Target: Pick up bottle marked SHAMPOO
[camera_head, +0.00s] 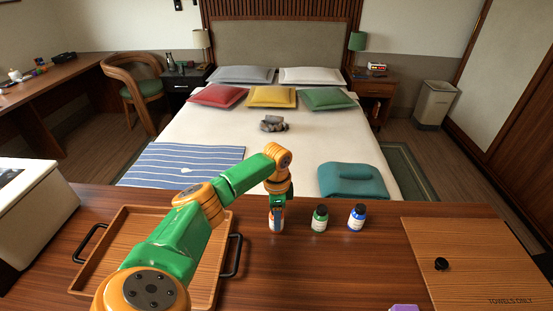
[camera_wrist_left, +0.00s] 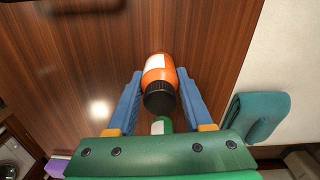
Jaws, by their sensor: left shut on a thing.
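An orange bottle (camera_head: 276,226) with a white label and dark cap stands on the wooden counter; it also shows in the wrist view (camera_wrist_left: 157,72). My left gripper (camera_head: 277,207) reaches it from above, and its blue fingers (camera_wrist_left: 160,82) are shut on its two sides. A green bottle (camera_head: 320,219) and a blue bottle (camera_head: 357,217), both with white labels and dark caps, stand to its right. Part of the green bottle shows in the wrist view (camera_wrist_left: 160,126). The label lettering is too small to read, so I cannot tell which says SHAMPOO. My right gripper is not in view.
A wooden tray (camera_head: 122,211) with black handles lies left, partly behind my arm. A white box (camera_head: 38,220) stands at far left. A wooden lid marked TOWELS ONLY (camera_head: 470,250) lies right. A folded teal towel (camera_head: 352,182) lies on the bed beyond the counter.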

